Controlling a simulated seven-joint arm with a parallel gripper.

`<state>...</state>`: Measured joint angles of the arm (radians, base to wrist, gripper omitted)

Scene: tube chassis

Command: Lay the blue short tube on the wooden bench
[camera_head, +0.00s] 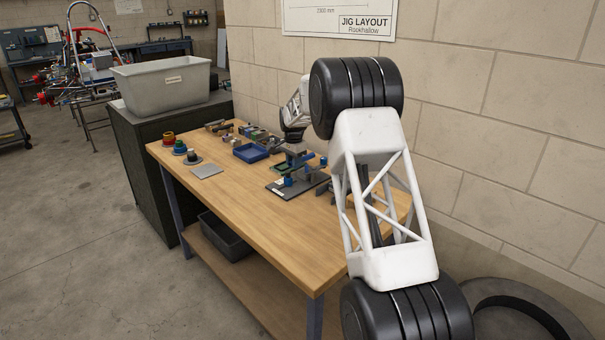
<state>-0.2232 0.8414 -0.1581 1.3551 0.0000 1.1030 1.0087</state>
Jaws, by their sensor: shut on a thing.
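The wooden bench (215,203) runs along the wall, with its top mostly bare at the front. My gripper (296,160) is small in view, low over the rear right part of the bench. It is shut on a blue piece (306,157) that looks like the blue short tube. The piece shows only in part, and I cannot tell whether it touches anything below. A dark plate (284,194) with a blue fitting lies just in front of my gripper. My arm hides part of the bench's right end.
A blue tray (251,153) and several small parts lie along the wall side. Red, green and blue ringed pieces (180,147) stand at the far left edge, near a grey plate (207,171). A grey bin (163,85) stands on a dark cabinet beyond. The bench's front middle is clear.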

